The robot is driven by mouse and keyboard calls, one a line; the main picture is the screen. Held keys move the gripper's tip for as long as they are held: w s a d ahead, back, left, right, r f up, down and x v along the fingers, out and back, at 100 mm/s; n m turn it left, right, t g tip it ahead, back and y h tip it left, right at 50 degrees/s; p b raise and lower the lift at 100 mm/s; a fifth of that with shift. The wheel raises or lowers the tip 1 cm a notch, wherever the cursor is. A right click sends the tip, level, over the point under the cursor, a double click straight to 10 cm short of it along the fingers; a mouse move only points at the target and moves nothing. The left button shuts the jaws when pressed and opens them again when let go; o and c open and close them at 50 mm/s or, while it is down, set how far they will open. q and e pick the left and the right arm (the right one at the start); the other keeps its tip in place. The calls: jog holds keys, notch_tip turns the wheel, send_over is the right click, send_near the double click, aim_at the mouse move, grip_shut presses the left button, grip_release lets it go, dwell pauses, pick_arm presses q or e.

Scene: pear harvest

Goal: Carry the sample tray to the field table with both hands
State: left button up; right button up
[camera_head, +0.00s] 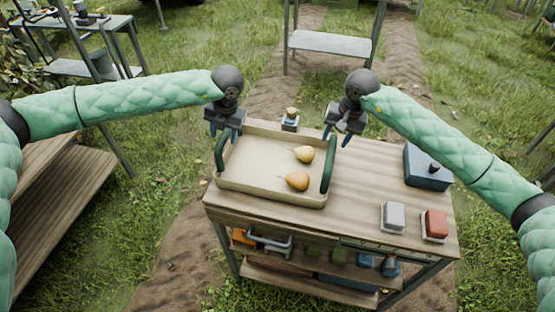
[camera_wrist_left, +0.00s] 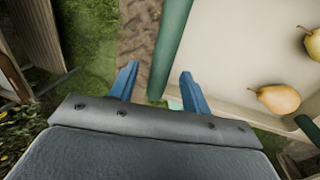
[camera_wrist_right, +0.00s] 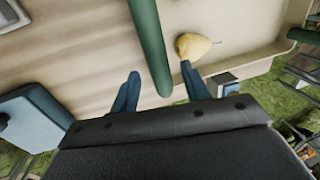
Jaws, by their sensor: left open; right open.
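The beige sample tray (camera_head: 262,185) sits on a wooden workbench (camera_head: 380,175) with two yellow pears (camera_head: 297,181) in it. It has a green handle (camera_head: 221,152) on its left side and another (camera_head: 328,171) on its right. My left gripper (camera_head: 224,138) is open and empty near the far end of the left handle, which shows between its fingers in the left wrist view (camera_wrist_left: 170,55). My right gripper (camera_head: 337,138) is open and empty by the far end of the right handle, seen between its fingers in the right wrist view (camera_wrist_right: 150,45). Contact is not visible.
A blue box (camera_head: 427,167), a grey block (camera_head: 393,216) and a red block (camera_head: 434,224) stand on the bench's right part. A small jar (camera_head: 290,120) stands behind the tray. A grey table (camera_head: 330,43) stands beyond; another (camera_head: 75,25) is at upper left.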

aim_at(334, 141)
pick_arm(q)
jog(key=shift+w+a+f, duration=0.1)
jog(key=shift+a+f, duration=0.05)
jog(key=shift+f, duration=0.65)
jog(key=shift+a+f, duration=0.1)
jog(key=shift+f, duration=0.65)
pick_arm(e)
jog(key=shift+w+a+f, duration=0.1)
jog(key=shift+a+f, duration=0.05)
jog(key=shift+f, duration=0.65)
jog(key=shift+a+f, duration=0.1)
jog(key=shift+f, duration=0.65)
pick_arm(q)
jog(key=shift+c, duration=0.5)
pick_arm(e)
jog(key=shift+c, duration=0.5)
pick_arm(q)
grip_shut()
pick_arm(e)
grip_shut()
